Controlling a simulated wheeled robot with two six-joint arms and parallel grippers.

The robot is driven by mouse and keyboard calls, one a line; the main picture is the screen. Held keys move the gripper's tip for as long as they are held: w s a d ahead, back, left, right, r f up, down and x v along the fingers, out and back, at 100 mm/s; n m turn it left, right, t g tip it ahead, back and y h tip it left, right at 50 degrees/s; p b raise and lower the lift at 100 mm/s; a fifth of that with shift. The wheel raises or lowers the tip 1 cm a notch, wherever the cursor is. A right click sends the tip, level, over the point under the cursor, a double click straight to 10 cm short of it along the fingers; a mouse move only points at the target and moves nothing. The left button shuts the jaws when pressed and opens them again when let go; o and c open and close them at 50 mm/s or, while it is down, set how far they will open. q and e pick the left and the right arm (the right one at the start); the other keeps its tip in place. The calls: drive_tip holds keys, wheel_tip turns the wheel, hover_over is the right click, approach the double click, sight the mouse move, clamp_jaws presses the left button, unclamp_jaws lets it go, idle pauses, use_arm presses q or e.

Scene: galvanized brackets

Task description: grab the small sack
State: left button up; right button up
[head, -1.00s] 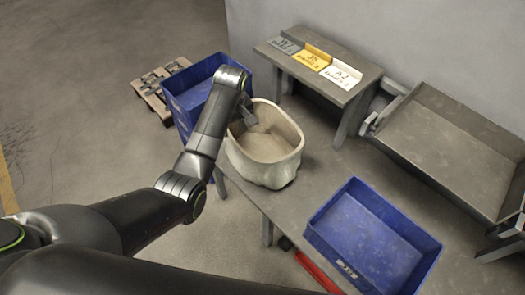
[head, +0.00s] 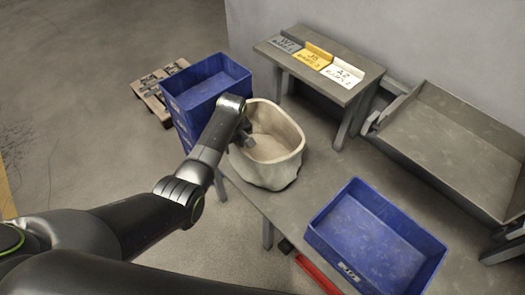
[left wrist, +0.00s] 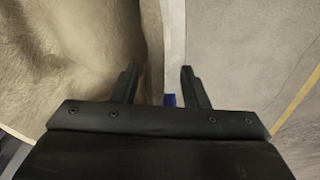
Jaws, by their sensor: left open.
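The small sack (head: 270,170) is a cream, open-topped bag that stands upright on the grey table, left of the middle in the head view. My left gripper (head: 246,140) is at the sack's left rim, partly hidden by my own arm. In the left wrist view the gripper (left wrist: 160,88) is open, its two fingers apart. The sack's pale rim (left wrist: 173,45) runs between the fingers, with the sack's inside on the left. I cannot tell whether the fingers touch the cloth. My right gripper is not in view.
An empty blue bin (head: 375,240) sits on the table at the right front. Stacked blue crates (head: 180,110) stand behind the arm, near a wooden pallet (head: 150,95). A small raised shelf (head: 290,62) with label cards and a grey metal tray (head: 450,140) are farther back.

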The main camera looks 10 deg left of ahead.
use_arm(q)
clamp_jaws()
idle(1.2)
drive_tip(key=shift+w+r, duration=0.1)
drive_tip(key=shift+w, duration=0.05)
